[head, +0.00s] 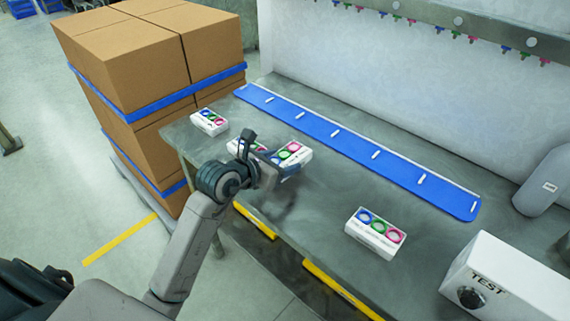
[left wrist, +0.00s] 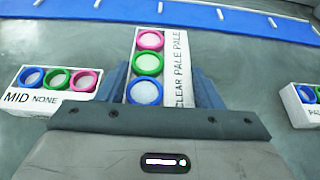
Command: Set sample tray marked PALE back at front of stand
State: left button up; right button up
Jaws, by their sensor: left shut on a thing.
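My left gripper (head: 276,172) is shut on a white sample tray (head: 292,157) above the grey bench. In the left wrist view, the held tray (left wrist: 148,65) stands lengthwise between the fingers, with pink, green and blue rings and the words CLEAR PALE PALE on its side. I cannot tell whether it touches the bench. Another tray (left wrist: 60,85), reading MID NONE, is left of the gripper. A tray at the right edge (left wrist: 305,102) shows PA, the rest cut off. In the head view a tray (head: 375,233) lies to the right. My right gripper is not in view.
A long blue strip with white pegs (head: 360,146) runs along the back of the bench. A white TEST box (head: 510,280) stands at the right. Another tray (head: 209,122) sits at the bench's left end. Stacked cartons (head: 135,70) stand beyond it. Bench between strip and right tray is clear.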

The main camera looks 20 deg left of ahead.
pick_arm(q)
jog(key=shift+w+d+f, duration=0.1)
jog(key=shift+w+d, duration=0.1)
jog(key=shift+w, duration=0.7)
notch_tip(320, 180, down, 3)
jog(key=shift+r+p, duration=0.1)
jog(key=shift+p, duration=0.3)
jog(key=shift+f, duration=0.35)
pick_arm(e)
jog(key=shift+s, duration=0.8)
pick_arm(q)
jog(key=o, duration=1)
jog(key=shift+f, duration=0.1)
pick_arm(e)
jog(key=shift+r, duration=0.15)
